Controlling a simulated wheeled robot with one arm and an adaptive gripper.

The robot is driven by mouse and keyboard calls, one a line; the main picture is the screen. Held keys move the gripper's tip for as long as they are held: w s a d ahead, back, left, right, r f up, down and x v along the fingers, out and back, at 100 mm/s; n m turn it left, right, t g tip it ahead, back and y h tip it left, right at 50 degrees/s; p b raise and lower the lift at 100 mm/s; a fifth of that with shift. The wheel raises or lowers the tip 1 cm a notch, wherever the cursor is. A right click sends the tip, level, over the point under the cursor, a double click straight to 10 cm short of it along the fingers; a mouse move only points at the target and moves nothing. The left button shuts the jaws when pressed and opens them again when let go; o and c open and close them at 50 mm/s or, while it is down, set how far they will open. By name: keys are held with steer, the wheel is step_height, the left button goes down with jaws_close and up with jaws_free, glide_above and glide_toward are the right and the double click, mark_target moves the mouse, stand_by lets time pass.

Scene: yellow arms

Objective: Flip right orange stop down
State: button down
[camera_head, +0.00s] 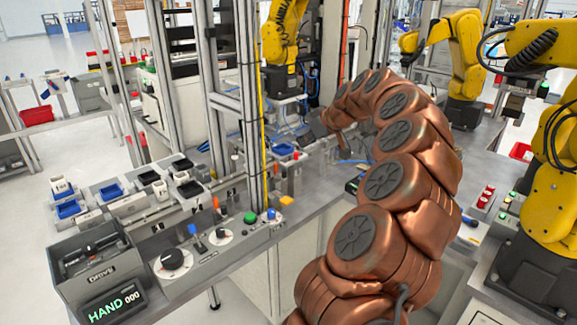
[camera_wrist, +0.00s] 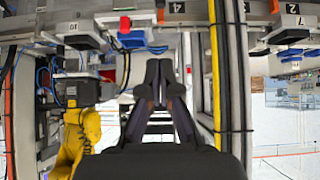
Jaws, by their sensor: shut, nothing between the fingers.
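A small upright orange piece (camera_head: 216,203) stands at the rail behind the control panel in the head view. A red-orange piece (camera_wrist: 124,24) and a small orange piece (camera_wrist: 160,16) show at the top of the wrist view. I cannot tell which of these is the right orange stop. My gripper (camera_wrist: 160,72) is shut and empty in the wrist view, its fingertips pointing toward the rail and apart from the orange pieces in the picture. In the head view my copper arm bends over the bench, and the gripper end is small and partly hidden.
A control panel (camera_head: 205,250) with knobs and a green button lies along the bench front. A metal post with a yellow strip (camera_head: 262,130) stands beside the work area. Yellow robot arms (camera_head: 283,35) stand behind and at the right. Blue and black trays line the left rail.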

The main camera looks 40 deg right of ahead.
steer(key=shift+w+a+f, duration=0.1)
steer(key=p, duration=0.4)
glide_above(288, 165)
steer(key=s+a, duration=0.2)
steer(key=s, duration=0.1)
step_height(288, 165, down, 6)
steer(key=f, duration=0.1)
steer(key=shift+w+f+p, duration=0.2)
steer(key=shift+f+p, duration=0.15)
steer(key=shift+f, duration=0.65)
steer(key=shift+w+f+p, duration=0.2)
steer(key=shift+f+p, duration=0.1)
steer(key=shift+f, duration=0.7)
steer(key=shift+f, duration=0.1)
step_height(288, 165, down, 3)
steer(key=b, duration=0.4)
steer(key=shift+r, duration=0.2)
steer(key=shift+s, duration=0.15)
